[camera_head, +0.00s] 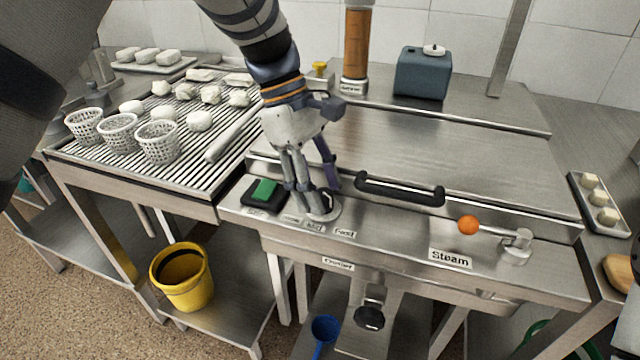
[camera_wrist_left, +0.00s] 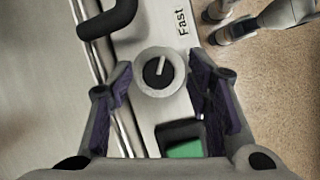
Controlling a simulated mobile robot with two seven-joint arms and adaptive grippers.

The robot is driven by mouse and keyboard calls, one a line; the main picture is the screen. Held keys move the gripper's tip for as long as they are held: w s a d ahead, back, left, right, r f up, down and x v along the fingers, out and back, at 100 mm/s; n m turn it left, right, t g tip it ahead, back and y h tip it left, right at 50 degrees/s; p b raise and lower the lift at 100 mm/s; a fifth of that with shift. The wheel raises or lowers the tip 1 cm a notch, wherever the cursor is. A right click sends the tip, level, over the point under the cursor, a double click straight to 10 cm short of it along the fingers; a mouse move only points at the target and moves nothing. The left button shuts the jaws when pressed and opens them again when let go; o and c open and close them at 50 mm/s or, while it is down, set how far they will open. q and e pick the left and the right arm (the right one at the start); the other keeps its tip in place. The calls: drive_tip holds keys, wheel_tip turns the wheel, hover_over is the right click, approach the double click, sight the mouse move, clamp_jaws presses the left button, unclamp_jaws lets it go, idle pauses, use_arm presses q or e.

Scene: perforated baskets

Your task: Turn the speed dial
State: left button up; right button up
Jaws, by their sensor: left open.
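The speed dial is a round black knob with a pale pointer line on a light disc, and it shows between my fingers in the left wrist view (camera_wrist_left: 159,72). In the head view the dial's plate (camera_head: 322,213) is mostly hidden behind my left gripper (camera_head: 312,200). My left gripper also shows in the left wrist view (camera_wrist_left: 160,90); it is open, with one finger on each side of the dial. I cannot tell whether the fingers touch it. A "Fast" label (camera_wrist_left: 182,22) is beside the dial.
A green switch (camera_head: 264,190) on a black base is just left of the dial. A black handle bar (camera_head: 400,190) is to the right, then an orange-knobbed lever (camera_head: 468,225) by the "Steam" label (camera_head: 450,258). White perforated baskets (camera_head: 157,143) stand on the slatted rack at left.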

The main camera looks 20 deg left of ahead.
use_arm(q)
drive_tip(key=shift+d+f, duration=0.1)
drive_tip(key=shift+f, duration=0.1)
clamp_jaws()
